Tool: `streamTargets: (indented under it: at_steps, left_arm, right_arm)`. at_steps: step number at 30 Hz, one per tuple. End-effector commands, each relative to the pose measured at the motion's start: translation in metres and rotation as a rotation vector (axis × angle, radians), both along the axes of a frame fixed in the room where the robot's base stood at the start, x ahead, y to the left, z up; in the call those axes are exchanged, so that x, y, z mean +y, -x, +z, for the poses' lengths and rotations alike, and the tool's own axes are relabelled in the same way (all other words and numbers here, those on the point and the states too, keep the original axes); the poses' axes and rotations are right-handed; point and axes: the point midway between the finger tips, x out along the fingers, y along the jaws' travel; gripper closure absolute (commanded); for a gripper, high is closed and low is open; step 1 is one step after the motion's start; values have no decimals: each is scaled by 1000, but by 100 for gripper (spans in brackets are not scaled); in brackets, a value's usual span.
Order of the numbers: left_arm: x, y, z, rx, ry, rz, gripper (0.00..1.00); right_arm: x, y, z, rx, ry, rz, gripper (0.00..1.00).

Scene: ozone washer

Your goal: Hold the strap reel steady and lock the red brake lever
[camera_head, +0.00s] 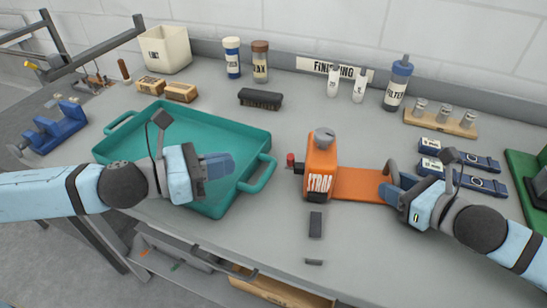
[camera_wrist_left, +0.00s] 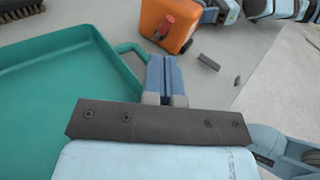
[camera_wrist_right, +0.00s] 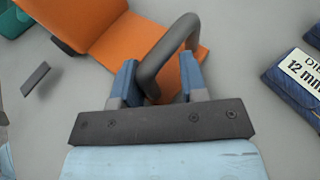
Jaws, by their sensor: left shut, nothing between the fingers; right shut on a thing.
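The orange strap reel (camera_head: 320,165) stands upright on an orange base plate (camera_head: 358,184), with a grey knob on top. Its red brake lever (camera_head: 291,161) sticks out on the left side and also shows in the left wrist view (camera_wrist_left: 165,27). A grey curved handle (camera_wrist_right: 164,55) rises at the right end of the plate. My right gripper (camera_head: 397,187) is closed around this handle, one blue finger on each side. My left gripper (camera_head: 218,165) is shut and empty above the right part of the teal tray, left of the lever and apart from it.
The teal tray (camera_head: 255,138) lies under my left gripper, its handle near the reel. Dark small blocks (camera_head: 316,224) lie in front of the reel. Blue packs (camera_head: 480,184) lie right of my right gripper. A black brush (camera_head: 261,99) and bottles (camera_head: 398,82) stand behind.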

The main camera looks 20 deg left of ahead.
Motion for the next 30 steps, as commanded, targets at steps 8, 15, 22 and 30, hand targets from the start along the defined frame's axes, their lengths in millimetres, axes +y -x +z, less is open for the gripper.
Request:
streamTargets:
  at_steps: [8,15,22,30]
  left_arm:
    - [-2,7,-5,-27,-50,-26,100]
    - [-2,5,-5,-27,-47,-24,100]
    - [-12,-4,-6,-29,-42,-22,100]
    - [-39,-28,-10,-29,-42,-25,100]
  right_arm:
    - [0,0,1,0,-1,1,74]
    - [0,0,1,0,-1,1,74]
    - [0,0,1,-1,-2,1,74]
    - [0,0,1,-1,-2,1,74]
